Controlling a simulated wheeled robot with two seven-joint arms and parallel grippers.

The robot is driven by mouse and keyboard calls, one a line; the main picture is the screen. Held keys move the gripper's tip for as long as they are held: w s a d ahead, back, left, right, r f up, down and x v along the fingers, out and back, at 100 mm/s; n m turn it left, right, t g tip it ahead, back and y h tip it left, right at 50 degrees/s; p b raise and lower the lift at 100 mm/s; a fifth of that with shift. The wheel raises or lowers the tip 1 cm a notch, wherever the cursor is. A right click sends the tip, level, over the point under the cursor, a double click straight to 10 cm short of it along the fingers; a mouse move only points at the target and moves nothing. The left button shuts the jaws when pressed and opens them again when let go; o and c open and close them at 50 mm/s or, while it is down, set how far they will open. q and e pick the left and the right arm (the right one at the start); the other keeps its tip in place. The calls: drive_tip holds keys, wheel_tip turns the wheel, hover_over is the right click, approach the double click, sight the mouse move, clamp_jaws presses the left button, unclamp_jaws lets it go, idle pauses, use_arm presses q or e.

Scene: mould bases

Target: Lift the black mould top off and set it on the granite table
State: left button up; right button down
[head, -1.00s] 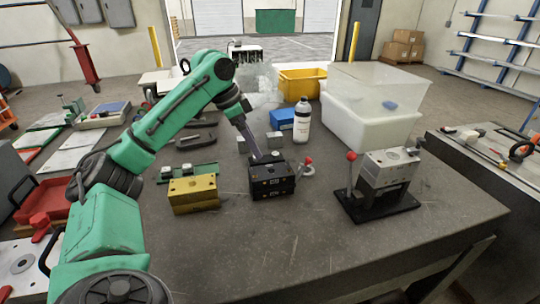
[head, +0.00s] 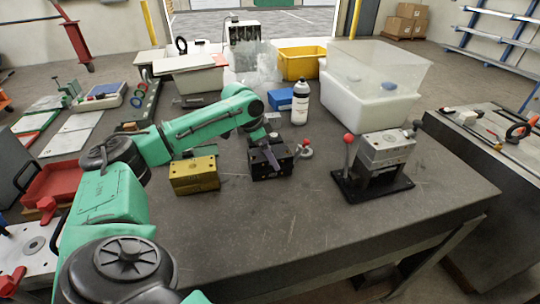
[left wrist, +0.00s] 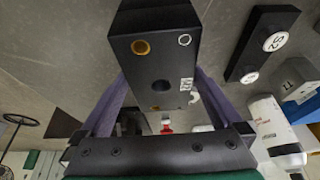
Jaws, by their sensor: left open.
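The black mould (head: 270,160) stands on the granite table (head: 300,225), near its middle. I cannot tell a seam between its top and its base. My left gripper (head: 268,150) reaches down to it from behind and the left. In the left wrist view the black block (left wrist: 160,60) fills the space before my left gripper (left wrist: 160,95), with one finger on either side. The fingers are open and I cannot tell whether they touch the block. My right gripper is out of view.
A press with a red-knobbed lever (head: 375,165) stands further right. A white bottle (head: 299,103) and blue box (head: 279,99) stand behind. The front table is clear.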

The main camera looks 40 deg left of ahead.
use_arm(q)
drive_tip(key=shift+a, duration=0.1)
drive_tip(key=c, duration=1.4)
clamp_jaws()
drive_tip(key=shift+w, duration=0.1)
drive_tip(key=shift+r, duration=0.1)
